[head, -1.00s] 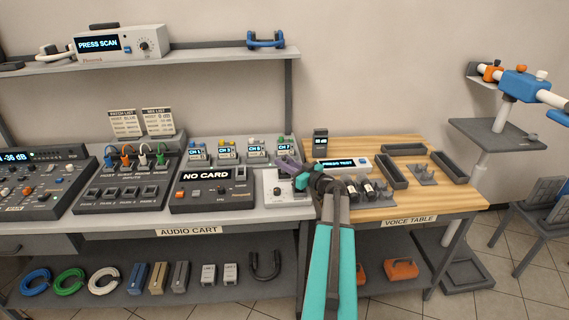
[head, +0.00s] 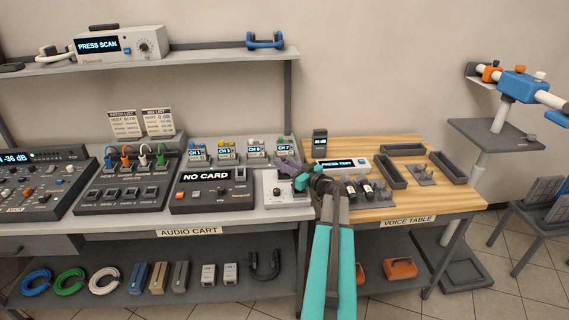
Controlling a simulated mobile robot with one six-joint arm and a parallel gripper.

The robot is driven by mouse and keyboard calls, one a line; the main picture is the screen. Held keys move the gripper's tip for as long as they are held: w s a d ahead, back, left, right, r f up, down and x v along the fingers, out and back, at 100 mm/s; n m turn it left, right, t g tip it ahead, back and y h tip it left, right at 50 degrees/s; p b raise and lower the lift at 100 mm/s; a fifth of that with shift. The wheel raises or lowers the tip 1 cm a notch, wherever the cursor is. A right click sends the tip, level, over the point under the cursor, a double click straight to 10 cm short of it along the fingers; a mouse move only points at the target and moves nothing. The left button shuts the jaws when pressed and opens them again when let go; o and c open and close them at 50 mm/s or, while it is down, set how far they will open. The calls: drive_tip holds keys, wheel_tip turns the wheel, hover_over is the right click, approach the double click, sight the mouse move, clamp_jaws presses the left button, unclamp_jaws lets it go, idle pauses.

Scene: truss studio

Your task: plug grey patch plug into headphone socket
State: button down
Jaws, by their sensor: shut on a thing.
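My gripper (head: 287,164), with purple-grey jaws beyond a teal wrist, is at the right end of the audio cart. It is above the back of a small white box with a knob (head: 283,189). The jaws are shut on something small. I take it to be the grey patch plug, but the plug itself cannot be made out. The headphone socket cannot be picked out; it may be on the white box, partly behind my wrist. Whether the held thing touches the box cannot be told.
A NO CARD unit (head: 207,191) stands left of the white box. Several small channel displays (head: 257,150) stand behind. A patch panel (head: 122,190) with coloured plugs is further left. Right, the voice table (head: 400,142) holds a PRESS TEST device (head: 342,165) and dark trays.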

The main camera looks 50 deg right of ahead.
drive_tip(key=shift+f, duration=0.65)
idle(0.7)
drive_tip(key=c, duration=1.9)
unclamp_jaws()
drive_tip(key=shift+o, duration=0.2)
drive_tip(key=shift+s, duration=0.15)
drive_tip(key=shift+s+p, duration=1.4)
drive_tip(key=shift+s, duration=3.95)
drive_tip(key=shift+r, duration=0.1)
